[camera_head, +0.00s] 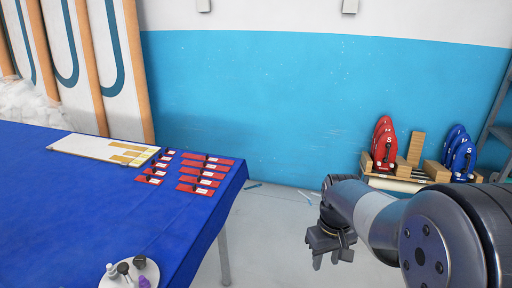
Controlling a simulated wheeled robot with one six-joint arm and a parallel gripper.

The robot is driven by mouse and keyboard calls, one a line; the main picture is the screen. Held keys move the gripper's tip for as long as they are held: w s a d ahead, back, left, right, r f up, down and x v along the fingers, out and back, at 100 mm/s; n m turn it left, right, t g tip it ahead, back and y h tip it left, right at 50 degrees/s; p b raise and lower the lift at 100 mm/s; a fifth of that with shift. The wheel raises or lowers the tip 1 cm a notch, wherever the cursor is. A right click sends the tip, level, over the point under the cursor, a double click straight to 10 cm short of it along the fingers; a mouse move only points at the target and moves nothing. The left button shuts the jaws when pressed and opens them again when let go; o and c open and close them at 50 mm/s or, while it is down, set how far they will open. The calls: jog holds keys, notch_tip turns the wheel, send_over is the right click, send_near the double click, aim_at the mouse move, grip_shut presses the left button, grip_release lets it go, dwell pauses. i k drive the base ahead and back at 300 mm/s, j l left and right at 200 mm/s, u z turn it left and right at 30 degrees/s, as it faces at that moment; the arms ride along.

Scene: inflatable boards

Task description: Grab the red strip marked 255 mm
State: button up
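Several red strips lie in two columns near the right end of the blue table. The right column holds longer strips, such as the far one (218,161) and the near one (187,188). The left column holds shorter strips, such as the nearest (142,179). Each bears a white label and a dark piece on top. The labels are too small to read, so I cannot tell which strip is marked 255 mm. My gripper (331,262) hangs over the floor, right of the table and apart from the strips. Its fingers point down; their opening is unclear.
The blue-covered table (70,215) bears a pale board (90,147) with yellow pieces and a round white tray (117,280) with small bottles. A wooden rack (400,184) with red and blue rounded pieces stands by the wall.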

aim_at(216, 167)
jog(key=i+l, duration=0.1)
jog(key=i, duration=0.65)
jog(key=i+l, duration=0.15)
jog(key=i, duration=0.6)
jog(key=i+j+u, duration=0.1)
jog(key=i+u, duration=0.2)
jog(key=u, duration=0.2)
jog(key=i+u, duration=0.3)
jog(key=u, duration=0.15)
jog(key=i+l+u, duration=0.15)
jog(key=i+u, duration=0.15)
jog(key=u, duration=0.2)
jog(key=i+l+u, duration=0.25)
jog(key=u, duration=0.2)
